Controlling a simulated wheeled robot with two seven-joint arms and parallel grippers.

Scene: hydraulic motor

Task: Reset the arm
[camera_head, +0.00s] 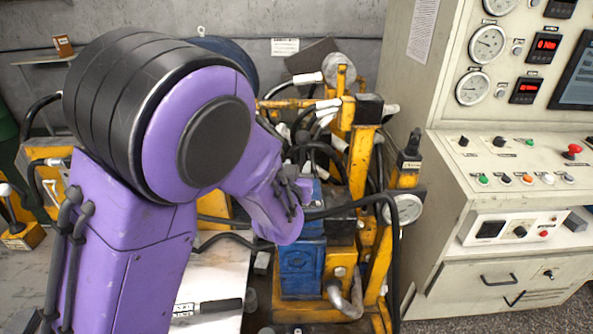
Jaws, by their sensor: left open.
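My left arm, purple with a black ribbed joint, fills the left and middle of the head view. It reaches up from the bottom left, bends, and points down toward the hydraulic motor rig. Its wrist end with the left gripper (283,217) is in front of the blue block (302,266) of the rig. The fingers are hard to make out, and I see nothing held in them. I cannot tell whether the wrist touches the rig. My right gripper is not in view.
The yellow rig frame (366,140) with black hoses stands in the middle. A control cabinet (440,177) with gauges and buttons stands at right. A black-handled item (220,306) lies on a white surface (218,270). A grey wall (330,18) is behind.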

